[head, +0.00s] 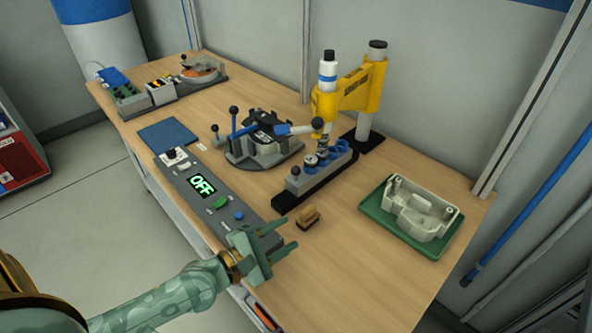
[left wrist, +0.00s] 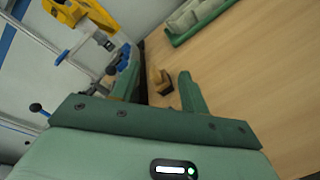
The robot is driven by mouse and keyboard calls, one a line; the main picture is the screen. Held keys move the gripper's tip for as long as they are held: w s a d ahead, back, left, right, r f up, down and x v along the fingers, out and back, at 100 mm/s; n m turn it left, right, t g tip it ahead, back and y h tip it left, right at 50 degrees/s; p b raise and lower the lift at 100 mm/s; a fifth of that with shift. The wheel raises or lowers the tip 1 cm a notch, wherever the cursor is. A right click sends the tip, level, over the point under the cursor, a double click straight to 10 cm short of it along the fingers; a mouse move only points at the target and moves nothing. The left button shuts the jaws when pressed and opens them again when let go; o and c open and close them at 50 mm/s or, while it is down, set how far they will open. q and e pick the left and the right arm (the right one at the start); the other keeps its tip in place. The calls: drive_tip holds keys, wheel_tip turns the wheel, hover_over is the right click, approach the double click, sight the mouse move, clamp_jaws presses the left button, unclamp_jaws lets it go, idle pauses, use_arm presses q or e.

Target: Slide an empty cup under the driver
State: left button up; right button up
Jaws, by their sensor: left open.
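The driver (head: 327,85), white with a blue band and dark cap, hangs upright from a yellow stand (head: 365,88). Its tip is above a grey slide block (head: 318,175) on a black rail. Several blue cups (head: 340,146) sit in the block; the cup (head: 311,161) near its front end looks darker inside. I cannot tell which cups are empty. A black knob (head: 295,171) stands at the block's near end. My left gripper (head: 286,237) is open and empty, in front of the rail, apart from the block. My right gripper is not in view.
A small wooden brush (head: 308,217) lies beyond my left fingertips; it also shows between the fingers in the left wrist view (left wrist: 160,80). A control box (head: 218,208) reads OFF. A clamp fixture (head: 262,148) stands behind. A green tray (head: 378,228) holds a pale housing. The front right table is clear.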

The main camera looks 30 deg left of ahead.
sight(293, 174)
use_arm(q)
drive_tip(key=w+a+n+y, duration=0.1)
drive_tip(key=a+n, duration=0.1)
drive_tip(key=n, duration=0.1)
drive_tip(key=w+a+n+t+y, duration=0.1)
drive_tip(key=a+n, duration=0.2)
drive_tip(key=n, duration=0.1)
drive_tip(key=w+a+n+t+y, duration=0.1)
drive_tip(key=a+n+y, duration=0.1)
drive_tip(key=a+n, duration=0.1)
drive_tip(key=shift+w+a+r+n, duration=0.15)
drive_tip(key=shift+r+n, duration=0.1)
drive_tip(key=shift+n, duration=0.15)
drive_tip(key=shift+w+a+n, duration=0.1)
drive_tip(key=shift+w+n, duration=0.2)
drive_tip(key=shift+w, duration=0.05)
drive_tip(key=w, duration=0.5)
drive_tip(key=w+d, duration=0.1)
drive_tip(key=w, duration=0.4)
drive_tip(key=w+d+b, duration=0.1)
drive_tip(key=w, duration=0.4)
drive_tip(key=shift+w+d, duration=0.2)
